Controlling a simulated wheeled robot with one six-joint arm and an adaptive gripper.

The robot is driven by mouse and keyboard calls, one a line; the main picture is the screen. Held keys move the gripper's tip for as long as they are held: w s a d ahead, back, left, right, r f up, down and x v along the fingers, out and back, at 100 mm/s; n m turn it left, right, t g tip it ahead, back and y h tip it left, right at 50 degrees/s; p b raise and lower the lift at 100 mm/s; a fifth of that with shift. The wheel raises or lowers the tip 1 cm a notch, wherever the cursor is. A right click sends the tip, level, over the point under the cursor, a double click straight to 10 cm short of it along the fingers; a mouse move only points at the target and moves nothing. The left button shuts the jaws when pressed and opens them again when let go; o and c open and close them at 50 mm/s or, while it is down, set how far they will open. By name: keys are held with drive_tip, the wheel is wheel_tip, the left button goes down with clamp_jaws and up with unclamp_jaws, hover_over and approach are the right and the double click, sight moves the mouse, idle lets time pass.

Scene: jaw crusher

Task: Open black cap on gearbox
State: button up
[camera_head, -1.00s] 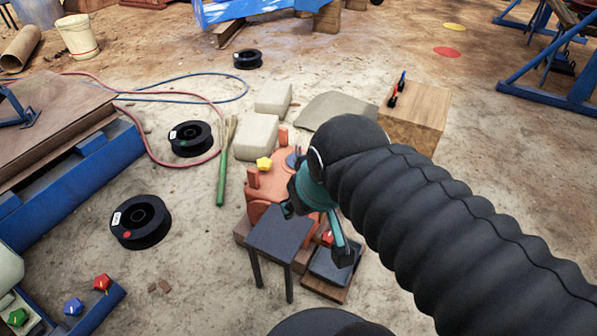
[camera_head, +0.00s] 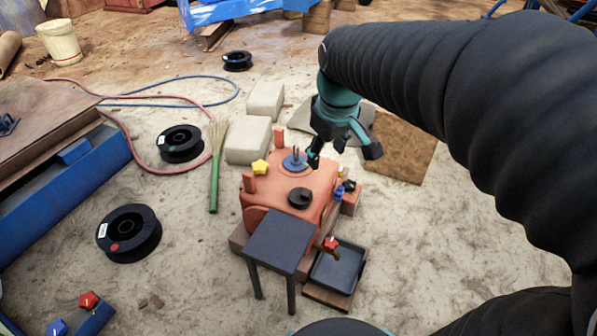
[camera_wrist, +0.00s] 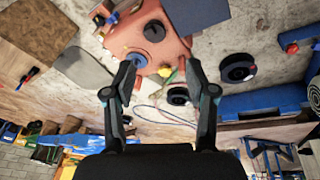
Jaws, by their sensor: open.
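The orange gearbox (camera_head: 262,205) stands on the ground in the middle of the head view. The round black cap (camera_head: 300,197) sits on its top, nearer the black table than the blue disc (camera_head: 295,160). A yellow knob (camera_head: 260,167) is at the gearbox's left edge. In the wrist view the black cap (camera_wrist: 154,31) lies beyond the fingertips, with the blue disc (camera_wrist: 136,60) and yellow knob (camera_wrist: 165,71) closer to them. My gripper (camera_head: 343,150) is open and empty, above the gearbox's far right side. Its spread fingers (camera_wrist: 160,78) also show in the wrist view.
A small black table (camera_head: 278,240) stands against the gearbox's near side, with a dark tray (camera_head: 338,267) to its right. Red (camera_head: 331,243) and blue (camera_head: 340,192) knobs are at the gearbox's right side. Pale blocks (camera_head: 248,140) lie behind left. Open ground is at right.

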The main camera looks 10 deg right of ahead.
sight(306, 192)
drive_tip(key=w+f+n+g+b, duration=0.3)
drive_tip(key=w+f+n+b, duration=0.2)
drive_tip(key=w+f, duration=1.05)
drive_tip(key=shift+n, duration=0.3)
drive_tip(key=f, duration=0.4)
drive_tip(key=f+b, duration=0.1)
drive_tip(key=f, duration=0.4)
drive_tip(key=f+b, duration=0.1)
drive_tip(key=f, duration=0.3)
drive_tip(key=shift+w+f, duration=0.25)
drive_tip(key=shift+w, duration=0.05)
clamp_jaws()
